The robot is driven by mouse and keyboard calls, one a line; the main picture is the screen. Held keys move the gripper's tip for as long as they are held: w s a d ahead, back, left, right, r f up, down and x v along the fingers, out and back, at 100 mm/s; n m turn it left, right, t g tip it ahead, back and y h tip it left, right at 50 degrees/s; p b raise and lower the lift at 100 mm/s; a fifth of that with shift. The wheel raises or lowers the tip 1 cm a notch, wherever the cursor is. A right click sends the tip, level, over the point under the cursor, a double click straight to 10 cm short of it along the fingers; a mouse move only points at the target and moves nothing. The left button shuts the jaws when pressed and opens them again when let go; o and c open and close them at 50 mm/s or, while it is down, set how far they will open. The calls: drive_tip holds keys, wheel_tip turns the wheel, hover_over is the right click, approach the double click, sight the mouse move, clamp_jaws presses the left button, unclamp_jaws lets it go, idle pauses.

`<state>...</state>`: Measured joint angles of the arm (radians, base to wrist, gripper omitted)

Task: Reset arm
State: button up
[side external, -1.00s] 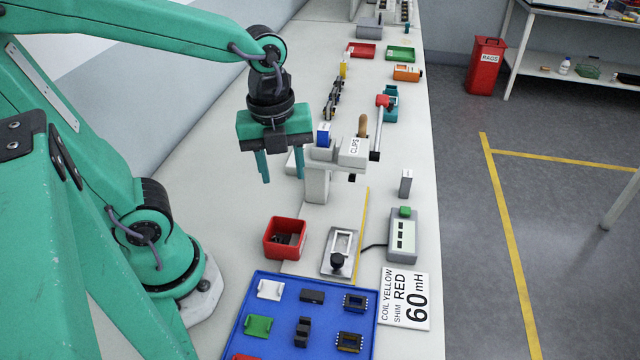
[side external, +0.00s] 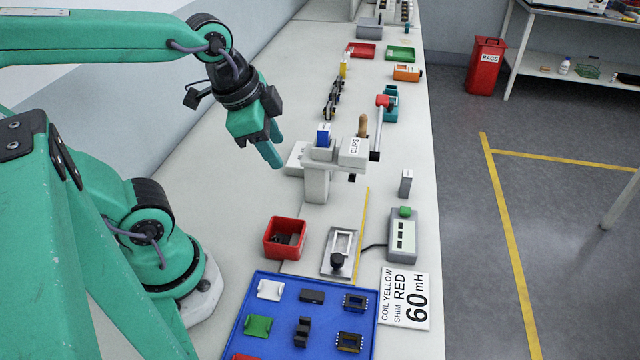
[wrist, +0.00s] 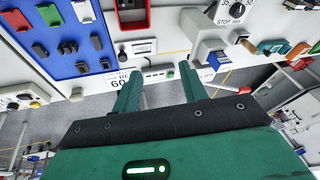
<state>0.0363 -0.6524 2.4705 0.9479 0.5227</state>
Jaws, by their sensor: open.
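In the side view one finger largely covers the other.
A blue tray (side external: 262,283) of several small parts lies at the front, with a red bin (side external: 285,238) behind it. A slotted grey plate (side external: 341,251), a meter box (side external: 402,236) and a COIL YELLOW card (side external: 405,299) are nearby.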

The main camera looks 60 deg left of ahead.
drive_tip(key=n, duration=0.2)
drive_tip(key=r+n+t, duration=0.1)
drive_tip(key=n, duration=0.3)
drive_tip(key=shift+s+a+r, duration=0.15)
drive_tip(key=shift+a, duration=0.25)
